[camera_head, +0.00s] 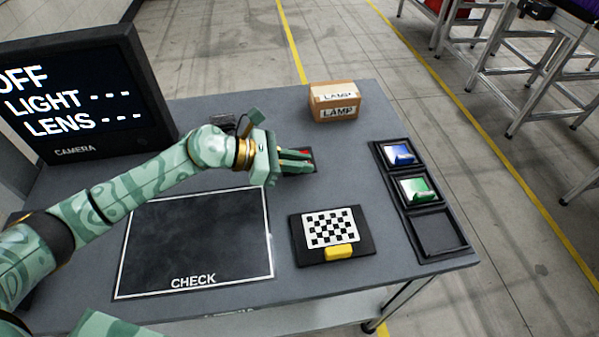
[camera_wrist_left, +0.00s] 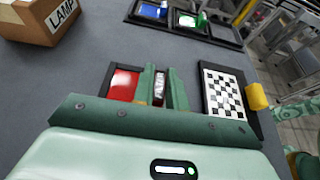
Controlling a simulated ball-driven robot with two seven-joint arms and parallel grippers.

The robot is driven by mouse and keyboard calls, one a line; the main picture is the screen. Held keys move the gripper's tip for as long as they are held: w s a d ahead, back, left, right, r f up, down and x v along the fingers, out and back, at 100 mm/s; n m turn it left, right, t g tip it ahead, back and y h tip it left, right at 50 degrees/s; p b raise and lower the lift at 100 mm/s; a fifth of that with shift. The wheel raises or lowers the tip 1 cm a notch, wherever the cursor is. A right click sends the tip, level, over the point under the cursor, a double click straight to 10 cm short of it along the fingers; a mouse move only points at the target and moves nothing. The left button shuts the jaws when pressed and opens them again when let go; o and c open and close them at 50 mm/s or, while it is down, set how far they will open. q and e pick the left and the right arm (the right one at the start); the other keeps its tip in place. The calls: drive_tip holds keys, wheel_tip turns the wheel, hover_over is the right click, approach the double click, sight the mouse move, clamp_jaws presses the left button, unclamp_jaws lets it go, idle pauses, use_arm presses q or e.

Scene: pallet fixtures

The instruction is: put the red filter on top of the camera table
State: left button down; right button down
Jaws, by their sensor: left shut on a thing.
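The red filter (camera_wrist_left: 123,84) is a red pane in a dark frame, seen in the left wrist view. In the head view only a small red part (camera_head: 307,154) shows behind my left gripper (camera_head: 296,161). The left gripper's fingers (camera_wrist_left: 162,90) are shut on a pale, shiny piece beside the red pane, which looks like the filter's grip. I cannot tell whether the filter touches the surface below. The grey table (camera_head: 330,190) lies beneath it and carries a monitor (camera_head: 75,100) labelled CAMERA. My right gripper is not in view.
A black tray (camera_head: 437,255) at the right holds a blue filter (camera_head: 399,154) and a green filter (camera_head: 417,188); its front slot is empty. A checkerboard plate (camera_head: 331,228) with a yellow block, an empty CHECK mat (camera_head: 195,240) and a LAMP box (camera_head: 334,101) are on the table.

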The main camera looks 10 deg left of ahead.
use_arm(q)
drive_tip(key=shift+f+b, duration=0.3)
drive_tip(key=shift+f, duration=1.15)
drive_tip(key=shift+f, duration=0.15)
drive_tip(key=c, duration=1.4)
unclamp_jaws()
drive_tip(key=shift+a+r, duration=0.15)
drive_tip(key=shift+r, duration=0.1)
drive_tip(key=v, duration=1.1)
drive_tip(key=shift+s+a+r, duration=0.2)
drive_tip(key=shift+a, duration=0.1)
